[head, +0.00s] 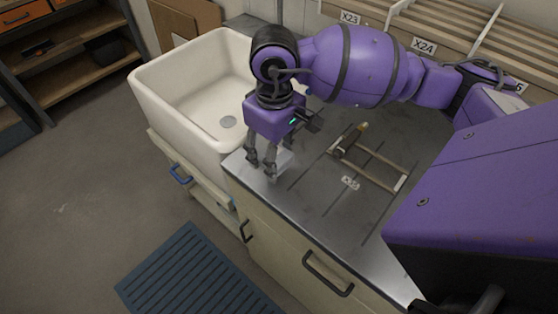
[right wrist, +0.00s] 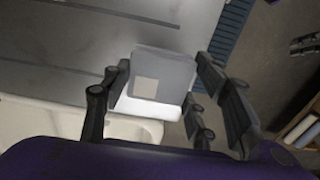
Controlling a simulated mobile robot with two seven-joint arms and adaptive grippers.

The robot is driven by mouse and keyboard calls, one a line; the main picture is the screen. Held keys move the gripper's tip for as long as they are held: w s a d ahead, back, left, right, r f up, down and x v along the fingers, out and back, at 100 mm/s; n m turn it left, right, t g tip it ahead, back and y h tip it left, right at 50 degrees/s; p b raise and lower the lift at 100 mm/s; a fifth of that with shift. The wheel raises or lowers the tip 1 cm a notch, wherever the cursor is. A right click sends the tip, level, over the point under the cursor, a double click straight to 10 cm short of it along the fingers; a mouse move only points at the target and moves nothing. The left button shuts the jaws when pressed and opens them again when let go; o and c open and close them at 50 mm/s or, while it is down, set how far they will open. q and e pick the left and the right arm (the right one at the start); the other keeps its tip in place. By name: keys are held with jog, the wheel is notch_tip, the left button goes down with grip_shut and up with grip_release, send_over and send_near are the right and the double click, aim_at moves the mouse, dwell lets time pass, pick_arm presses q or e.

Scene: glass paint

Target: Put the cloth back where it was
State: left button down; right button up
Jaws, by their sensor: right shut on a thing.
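My right gripper (head: 262,168) hangs over the near-left corner of the steel counter, beside the sink. It is shut on a pale grey folded thing that looks like the cloth (head: 285,163). In the right wrist view the cloth (right wrist: 174,72) is a flat grey-white block with a small cream square on it, between the fingers of my right gripper (right wrist: 165,95). In the head view the fingers partly hide the cloth. I cannot tell whether its underside touches the counter. My left gripper is not in view.
The white sink (head: 150,86) lies left of the gripper. A wooden frame (head: 382,168) with a dark-handled tool (head: 350,140) lies on the counter to the right, near a small label (head: 350,183). Labelled racks (head: 424,46) stand at the back. A blue mat (head: 195,275) lies on the floor.

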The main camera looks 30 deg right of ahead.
aim_at(278, 160)
jog(key=shift+w+d+f, duration=0.1)
jog(key=shift+d+f, duration=0.3)
jog(key=shift+f, duration=1.6)
jog(key=shift+f, duration=0.25)
jog(key=o, duration=1.1)
jog(key=shift+r, duration=0.1)
jog(key=shift+w+r, duration=0.1)
jog(key=shift+r, duration=0.55)
notch_tip(278, 160, up, 11)
